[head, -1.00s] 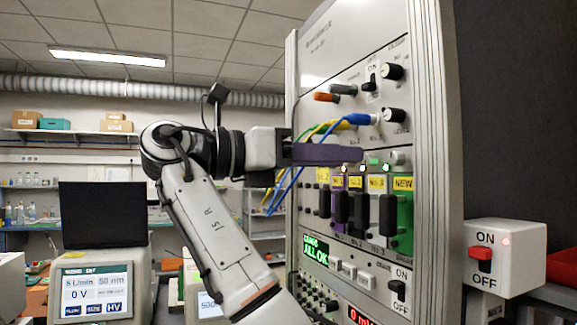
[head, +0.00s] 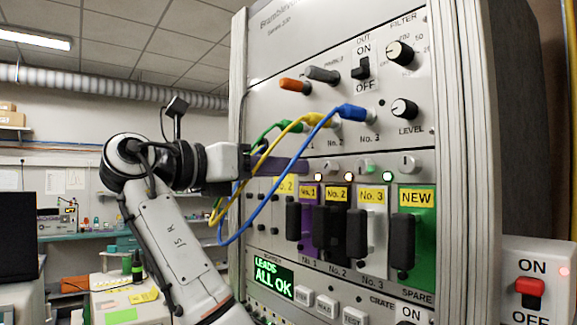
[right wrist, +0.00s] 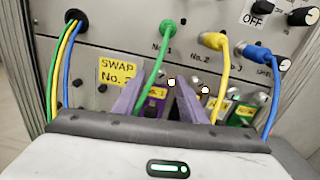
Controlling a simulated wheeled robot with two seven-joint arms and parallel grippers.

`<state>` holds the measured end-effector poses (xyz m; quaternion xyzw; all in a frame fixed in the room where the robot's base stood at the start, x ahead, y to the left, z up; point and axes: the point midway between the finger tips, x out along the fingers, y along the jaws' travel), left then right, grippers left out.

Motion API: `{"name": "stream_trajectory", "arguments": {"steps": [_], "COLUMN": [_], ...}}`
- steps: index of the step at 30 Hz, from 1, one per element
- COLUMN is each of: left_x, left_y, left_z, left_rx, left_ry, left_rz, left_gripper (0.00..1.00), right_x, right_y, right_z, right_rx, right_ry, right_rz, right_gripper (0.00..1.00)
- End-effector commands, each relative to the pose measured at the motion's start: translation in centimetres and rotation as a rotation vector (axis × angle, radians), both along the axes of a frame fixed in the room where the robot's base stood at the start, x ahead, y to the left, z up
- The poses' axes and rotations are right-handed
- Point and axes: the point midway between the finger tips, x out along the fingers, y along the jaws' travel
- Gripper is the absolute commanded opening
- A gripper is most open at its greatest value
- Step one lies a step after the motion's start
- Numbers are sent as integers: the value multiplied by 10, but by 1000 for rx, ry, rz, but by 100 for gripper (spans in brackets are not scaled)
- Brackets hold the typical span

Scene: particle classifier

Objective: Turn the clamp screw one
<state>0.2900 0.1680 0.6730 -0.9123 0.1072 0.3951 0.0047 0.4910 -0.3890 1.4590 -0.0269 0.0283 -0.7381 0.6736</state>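My right gripper (head: 306,168) comes in from the left in the head view. Its purple fingers lie in front of the panel at the top of module No. 1 (head: 307,208). In the right wrist view the gripper (right wrist: 164,84) has its two fingers apart, one either side of the purple module No. 1 (right wrist: 154,103). A lit lamp (right wrist: 171,82) shows between them. Clamp screw one is hidden behind the fingers in the head view and too small to make out surely in the wrist view; contact cannot be told. My left gripper is not in view.
Green, yellow and blue cables (head: 283,150) loop close to the right gripper. Other screws (head: 365,166) sit to the right, above black-handled modules (head: 357,232) and the green spare (head: 415,240). The display (head: 272,277) reads LEADS ALL OK. A switch box (head: 540,262) stands right.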

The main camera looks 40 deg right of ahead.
Motion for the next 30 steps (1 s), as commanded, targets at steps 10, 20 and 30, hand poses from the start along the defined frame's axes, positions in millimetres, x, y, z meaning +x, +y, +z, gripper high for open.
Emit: {"name": "stream_trajectory", "arguments": {"steps": [10,20,30], "left_x": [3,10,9], "left_y": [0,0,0], "left_z": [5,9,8], "left_rx": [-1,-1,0], "left_ry": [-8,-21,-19], "left_rz": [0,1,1], "left_gripper": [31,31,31], "right_x": [-2,-2,-2], "right_y": [-19,-19,-19], "right_z": [0,0,0], "right_rx": [1,1,-1], "right_ry": [1,1,-25], "right_rz": [1,1,1], "right_gripper": [38,8,0]}}
